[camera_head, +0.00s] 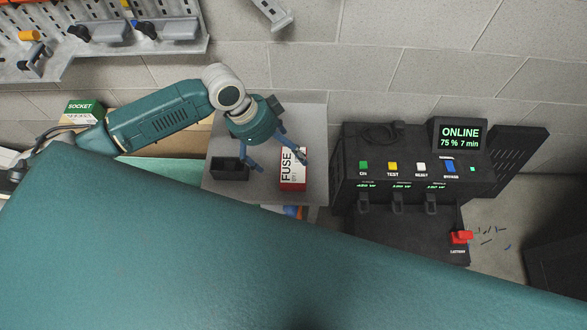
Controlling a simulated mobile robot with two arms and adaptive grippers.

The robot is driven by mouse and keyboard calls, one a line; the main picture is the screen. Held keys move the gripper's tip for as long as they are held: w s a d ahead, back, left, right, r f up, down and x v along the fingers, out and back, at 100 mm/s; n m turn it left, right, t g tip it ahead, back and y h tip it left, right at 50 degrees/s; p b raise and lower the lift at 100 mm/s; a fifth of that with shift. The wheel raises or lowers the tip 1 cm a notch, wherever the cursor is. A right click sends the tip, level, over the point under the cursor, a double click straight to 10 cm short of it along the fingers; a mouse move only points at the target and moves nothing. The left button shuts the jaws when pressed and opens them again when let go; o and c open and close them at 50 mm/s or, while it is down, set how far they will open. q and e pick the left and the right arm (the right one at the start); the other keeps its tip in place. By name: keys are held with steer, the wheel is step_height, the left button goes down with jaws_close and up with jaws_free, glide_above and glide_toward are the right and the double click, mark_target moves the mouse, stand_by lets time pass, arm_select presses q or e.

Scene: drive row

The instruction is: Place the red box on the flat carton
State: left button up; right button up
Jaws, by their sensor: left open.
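The red box (293,181), white and red with "FUSE" on it, stands on a grey stand. My left gripper (278,160) is open above it. One blue finger is left of the box, and the other overlaps its upper right edge; I cannot tell whether they touch it. A tan flat surface (195,140), possibly the flat carton, shows partly behind my left arm, which hides much of it.
A dark open bin (229,169) stands left of the red box on the grey stand (312,125). A green SOCKET box (84,109) is at the left. A black console (385,180) with buttons and a screen stands at the right. A tool shelf (110,48) hangs at upper left.

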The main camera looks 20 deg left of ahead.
mark_target(291, 165)
arm_select(q)
steer(key=x, duration=0.9)
steer(key=c, duration=1.4)
steer(key=shift+c, duration=0.2)
